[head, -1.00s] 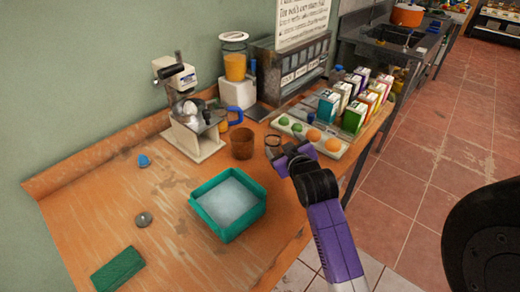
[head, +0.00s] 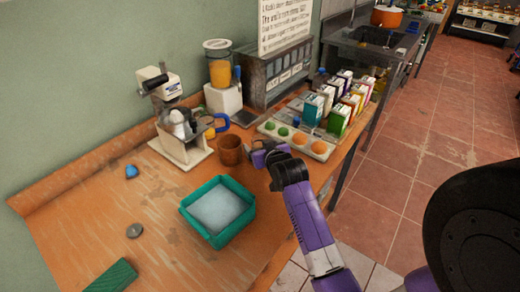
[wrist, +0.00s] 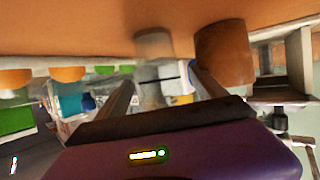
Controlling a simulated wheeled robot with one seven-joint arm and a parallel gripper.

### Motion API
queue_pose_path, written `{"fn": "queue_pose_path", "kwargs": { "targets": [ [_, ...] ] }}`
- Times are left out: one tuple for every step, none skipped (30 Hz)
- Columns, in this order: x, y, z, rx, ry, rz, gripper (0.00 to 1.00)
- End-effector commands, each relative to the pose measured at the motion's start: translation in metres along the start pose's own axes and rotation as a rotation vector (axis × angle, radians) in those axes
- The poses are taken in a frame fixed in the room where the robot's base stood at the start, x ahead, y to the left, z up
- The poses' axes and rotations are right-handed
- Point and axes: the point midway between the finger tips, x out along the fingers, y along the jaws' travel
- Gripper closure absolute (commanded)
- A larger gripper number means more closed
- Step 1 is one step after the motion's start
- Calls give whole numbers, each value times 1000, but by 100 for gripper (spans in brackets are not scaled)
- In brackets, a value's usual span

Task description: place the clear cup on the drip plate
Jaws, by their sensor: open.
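The clear cup (wrist: 154,52) is a see-through, blurred shape in the wrist view, which shows the counter at the top. My gripper (wrist: 163,88) is open, with one finger on each side of the cup's area; I cannot tell whether either touches it. In the head view my gripper (head: 259,149) is low over the counter, right of the brown cup, and hides the clear cup. The lever press (head: 180,120) stands to the left. Its pale base (head: 183,156) seems to be the drip plate; a round white part sits above it.
A brown cup (head: 230,150) stands close left of my gripper; it also shows in the wrist view (wrist: 223,52). A white tray (head: 318,149) of green and orange fruit and several cartons (head: 338,112) stand right. A teal bin (head: 243,226) is in front.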

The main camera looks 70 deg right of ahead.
Motion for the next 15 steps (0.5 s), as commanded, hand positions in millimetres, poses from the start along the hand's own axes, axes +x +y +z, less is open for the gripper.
{"fn": "queue_pose_path", "kwargs": {
  "targets": [
    [2,0,0,0,1,1,20],
    [3,0,0,0,1,1,20],
    [3,0,0,0,1,0,20],
    [3,0,0,0,1,0,20],
    [3,0,0,0,1,0,20],
    [3,0,0,0,1,0,20],
    [3,0,0,0,1,0,20],
    [3,0,0,0,1,0,22],
    [3,0,0,-1,1,0,30],
    [3,0,0,-1,0,0,36],
    [3,0,0,-1,0,0,42],
    [3,0,0,-1,0,0,50],
    [3,0,0,-1,0,0,55],
    [3,0,0,-1,0,0,61],
    [3,0,0,-1,0,0,69]
  ]
}}
